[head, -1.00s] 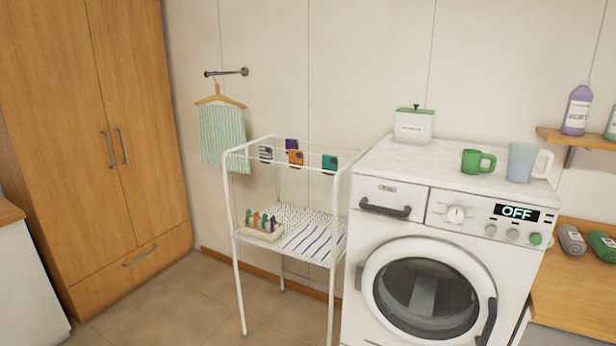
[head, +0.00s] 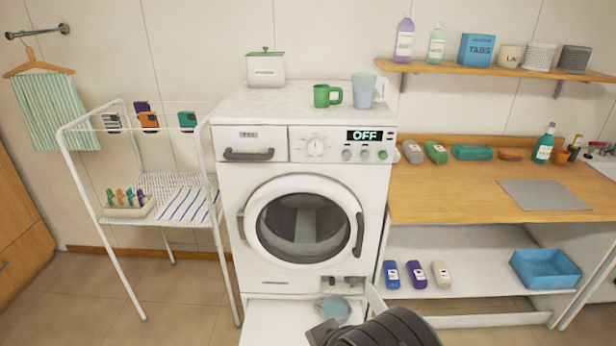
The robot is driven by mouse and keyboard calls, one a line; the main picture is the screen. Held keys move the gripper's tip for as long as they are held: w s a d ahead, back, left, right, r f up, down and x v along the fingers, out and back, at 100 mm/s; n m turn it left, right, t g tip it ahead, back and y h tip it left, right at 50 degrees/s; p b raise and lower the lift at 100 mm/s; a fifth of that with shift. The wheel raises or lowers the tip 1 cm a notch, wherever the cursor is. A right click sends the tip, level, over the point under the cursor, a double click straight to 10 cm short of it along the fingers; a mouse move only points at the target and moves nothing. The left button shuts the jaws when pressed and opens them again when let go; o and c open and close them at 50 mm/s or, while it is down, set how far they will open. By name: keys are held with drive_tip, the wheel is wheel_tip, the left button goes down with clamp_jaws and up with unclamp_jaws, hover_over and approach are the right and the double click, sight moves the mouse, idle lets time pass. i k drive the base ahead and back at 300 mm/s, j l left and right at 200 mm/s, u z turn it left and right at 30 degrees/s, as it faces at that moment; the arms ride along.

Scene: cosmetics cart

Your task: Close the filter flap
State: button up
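The white washing machine (head: 235,195) stands in the middle of the head view, its round door shut. At its lower right is an open filter recess (head: 345,283) with dark fittings inside. The filter flap (head: 376,302) appears as a narrow white panel swung outward at the right side of this recess. My gripper (head: 322,335) is at the bottom edge, below and in front of the recess and apart from the flap as far as I can see. My dark arm hides part of the area under the flap. The fingers are cut off, so their opening is unclear.
A round bluish dish (head: 334,309) sits on a low white surface (head: 272,322) below the recess. A drying rack (head: 107,220) stands left. A wooden counter (head: 450,195) stands right, with bottles and a blue bin (head: 545,270) below. Floor is clear at front left.

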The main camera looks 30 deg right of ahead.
sight(372, 298)
drive_tip(key=k+l, duration=0.2)
drive_tip(key=l, duration=0.35)
drive_tip(key=k+l+u, duration=0.15)
drive_tip(key=l, duration=0.35)
drive_tip(key=k+l, duration=0.35)
drive_tip(key=l, duration=0.2)
drive_tip(key=k+l+u, duration=0.1)
drive_tip(key=k+l, duration=0.15)
drive_tip(key=l, duration=0.25)
drive_tip(key=k+l+u, duration=0.1)
drive_tip(key=k+l, duration=0.15)
drive_tip(key=l, duration=0.25)
drive_tip(key=k+l, duration=0.3)
drive_tip(key=l, duration=0.15)
drive_tip(key=k+l+u, duration=0.15)
drive_tip(key=k+l, duration=0.15)
drive_tip(key=l, duration=0.15)
drive_tip(key=i+u, duration=0.2)
drive_tip(key=i, duration=0.2)
drive_tip(key=i+l+u, duration=0.2)
drive_tip(key=i, duration=0.25)
drive_tip(key=i+l+u, duration=0.2)
drive_tip(key=i, duration=0.2)
drive_tip(key=i+l+u, duration=0.2)
drive_tip(key=i, duration=0.2)
